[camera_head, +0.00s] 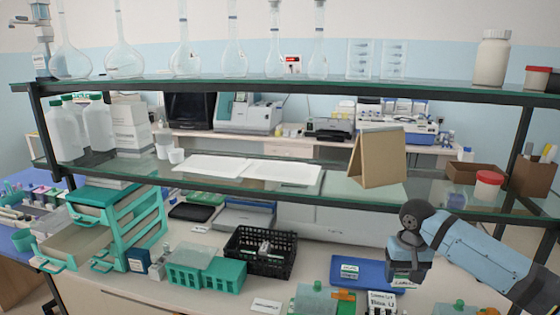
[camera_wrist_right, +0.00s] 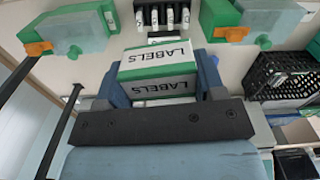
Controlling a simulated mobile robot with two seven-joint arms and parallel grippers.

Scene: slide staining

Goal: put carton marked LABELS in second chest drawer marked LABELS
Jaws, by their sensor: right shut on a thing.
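The white and green carton marked LABELS (camera_wrist_right: 158,62) is between the blue fingers of my right gripper (camera_wrist_right: 160,78) in the right wrist view, and the gripper is shut on it. In the head view my right gripper (camera_head: 408,262) is at the right, over or near a blue tray (camera_head: 376,275), with the carton (camera_head: 403,283) partly showing below it. The teal drawer chest (camera_head: 150,222) stands at the far left of the bench, well away from the gripper. At least one drawer (camera_head: 75,246) is pulled out toward the lower left. Drawer markings are not readable. My left gripper is not in view.
A black basket (camera_head: 262,262), teal racks (camera_head: 190,270) and a small dark blue box (camera_head: 138,260) stand between the chest and the tray. A glass shelf (camera_head: 335,190) spans above the bench, with a brown board (camera_head: 378,158) on it. Green and clear containers (camera_head: 318,300) stand in front.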

